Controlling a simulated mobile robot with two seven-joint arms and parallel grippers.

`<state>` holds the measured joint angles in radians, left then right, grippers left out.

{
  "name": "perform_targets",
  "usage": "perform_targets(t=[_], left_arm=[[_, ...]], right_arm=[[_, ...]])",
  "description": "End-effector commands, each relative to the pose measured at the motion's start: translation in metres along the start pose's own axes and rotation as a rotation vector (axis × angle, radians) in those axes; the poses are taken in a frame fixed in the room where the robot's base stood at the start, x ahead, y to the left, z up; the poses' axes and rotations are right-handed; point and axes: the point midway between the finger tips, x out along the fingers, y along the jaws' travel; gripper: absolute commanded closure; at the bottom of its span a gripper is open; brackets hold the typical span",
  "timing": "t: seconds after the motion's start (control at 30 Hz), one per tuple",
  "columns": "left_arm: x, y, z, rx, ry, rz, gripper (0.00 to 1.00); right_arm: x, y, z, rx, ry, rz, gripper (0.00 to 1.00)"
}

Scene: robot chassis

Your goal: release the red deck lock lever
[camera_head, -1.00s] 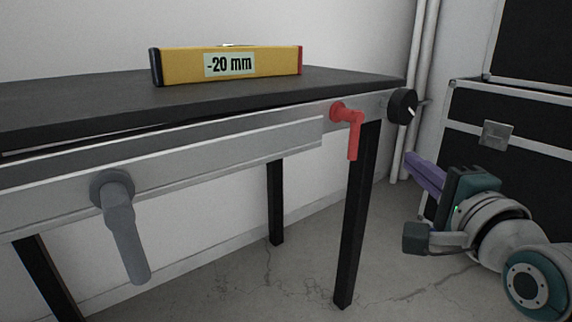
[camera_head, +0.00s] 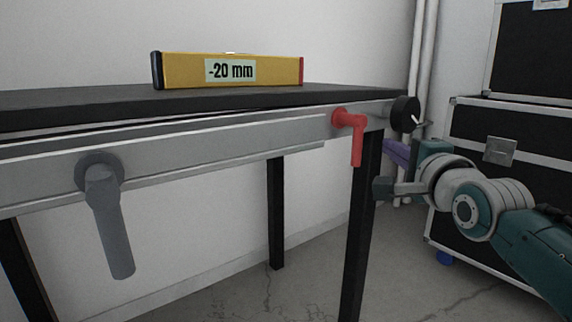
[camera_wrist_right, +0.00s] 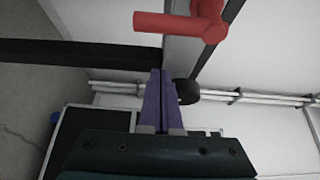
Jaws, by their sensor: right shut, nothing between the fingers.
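The red deck lock lever (camera_head: 354,134) is on the front rail of the table, near its right end, with its handle hanging straight down. It also shows at the top of the right wrist view (camera_wrist_right: 184,24). My right gripper (camera_head: 390,152) is to the right of the lever and apart from it, just below the black knob. In the right wrist view its purple fingers (camera_wrist_right: 157,82) are together and empty, pointing toward the rail below the lever. My left gripper is in none of the current frames.
A grey lever (camera_head: 110,220) hangs on the rail at the left. A black knob (camera_head: 405,112) sits at the rail's right end. A yellow level reading -20 mm (camera_head: 280,70) lies on the black table top (camera_head: 60,108). Black cases (camera_head: 480,190) stand at the right.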

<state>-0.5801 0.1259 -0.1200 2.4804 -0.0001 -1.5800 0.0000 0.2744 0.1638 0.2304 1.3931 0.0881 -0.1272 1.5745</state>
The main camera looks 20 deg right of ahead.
Motion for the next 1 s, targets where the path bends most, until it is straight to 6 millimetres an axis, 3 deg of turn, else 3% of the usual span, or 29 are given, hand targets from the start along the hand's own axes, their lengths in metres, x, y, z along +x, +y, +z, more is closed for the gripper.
perform_targets(t=[0.03, 0.1, 0.3, 0.77, 1.0], left_arm=[[0.011, 0.0, 0.004, 0.0, 0.0, 0.0, 0.5], [0.009, 0.0, 0.003, 0.001, -0.001, -0.001, 0.5], [0.014, 0.0, 0.004, 0.001, -0.001, 0.0, 0.5], [0.013, 0.003, 0.004, -0.01, 0.002, 0.008, 0.5], [0.001, 0.003, 0.0, -0.01, 0.002, 0.008, 0.5]], right_arm=[[0.009, 0.004, 0.0, 0.0, 0.001, -0.003, 1.0], [0.001, 0.002, 0.015, 0.006, -0.003, -0.001, 1.0], [-0.006, 0.001, 0.034, 0.003, -0.001, 0.001, 1.0], [-0.008, -0.001, 0.038, 0.001, 0.0, 0.001, 1.0], [-0.009, -0.003, 0.04, 0.037, 0.0, 0.023, 1.0]])
